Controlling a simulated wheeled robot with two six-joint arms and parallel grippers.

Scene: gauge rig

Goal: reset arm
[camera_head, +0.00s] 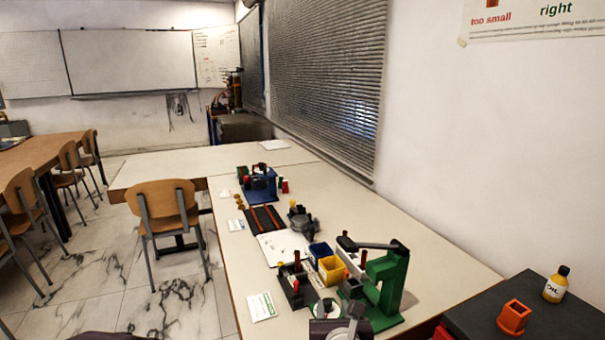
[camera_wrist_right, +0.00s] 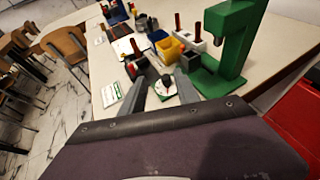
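My right gripper (camera_head: 340,322) is at the bottom of the head view, low over the front of the bench beside the green press (camera_head: 388,285). In the right wrist view its two grey fingers (camera_wrist_right: 161,82) stand apart with nothing held between them. A round white and green dial with a dark knob (camera_wrist_right: 167,84) shows beyond and between the fingers; I cannot tell the gap to it. The press also shows in the right wrist view (camera_wrist_right: 228,45), right of the fingers.
Yellow bin (camera_head: 331,269), blue bin (camera_head: 320,250) and a dark fixture (camera_head: 296,287) stand near the press. A white and green card (camera_head: 261,307) lies at the bench's left edge. At right, a dark cabinet top holds an orange holder (camera_head: 513,317) and an oil bottle (camera_head: 556,285).

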